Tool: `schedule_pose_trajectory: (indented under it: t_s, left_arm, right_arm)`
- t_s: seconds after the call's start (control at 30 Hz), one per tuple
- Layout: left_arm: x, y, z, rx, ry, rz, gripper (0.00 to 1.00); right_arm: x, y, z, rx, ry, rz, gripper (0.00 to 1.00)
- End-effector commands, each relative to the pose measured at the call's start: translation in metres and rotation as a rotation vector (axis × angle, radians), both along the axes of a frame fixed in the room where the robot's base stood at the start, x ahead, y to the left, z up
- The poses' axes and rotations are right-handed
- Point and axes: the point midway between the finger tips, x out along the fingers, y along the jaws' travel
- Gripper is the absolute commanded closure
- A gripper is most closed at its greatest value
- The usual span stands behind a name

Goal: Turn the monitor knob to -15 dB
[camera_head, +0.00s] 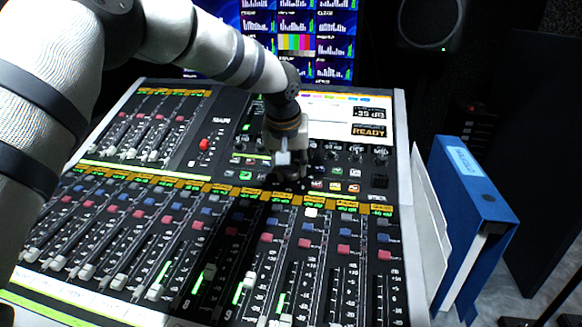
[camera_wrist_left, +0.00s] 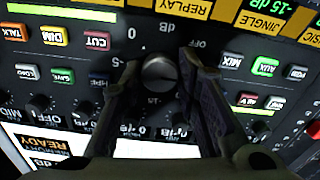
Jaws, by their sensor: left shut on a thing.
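The monitor knob (camera_wrist_left: 158,72) is a dark round knob with a lighter face, set in the black panel of the mixing console. Dial marks, including 0, dB, -15 and OFF, are printed around it. My left gripper (camera_wrist_left: 160,88) is shut on the knob, with one finger on each side of it. In the head view my left gripper (camera_head: 290,178) reaches down to the console's middle section and hides the knob. The console's display (camera_head: 369,113) reads about -35 dB, with READY (camera_head: 369,130) below it. My right gripper is not in view.
Small knobs and lit buttons, such as CUT (camera_wrist_left: 97,41) and AUX (camera_wrist_left: 264,67), surround the knob closely. Fader rows (camera_head: 200,230) fill the console's front. A blue binder (camera_head: 470,200) stands at the right side. Monitor screens (camera_head: 290,30) are behind.

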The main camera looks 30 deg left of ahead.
Motion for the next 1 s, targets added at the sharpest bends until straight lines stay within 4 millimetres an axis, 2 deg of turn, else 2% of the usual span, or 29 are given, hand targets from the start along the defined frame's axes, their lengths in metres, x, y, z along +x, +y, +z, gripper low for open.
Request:
schedule_pose_trajectory:
  t_s: [0.37,1.0]
  left_arm:
    - [0.0,0.0,0.002,0.054,0.012,-0.125,0.99]
    - [0.0,0.001,0.0,0.279,0.074,-0.672,0.99]
  right_arm:
    - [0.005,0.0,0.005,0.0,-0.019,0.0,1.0]
    - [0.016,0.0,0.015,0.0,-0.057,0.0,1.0]
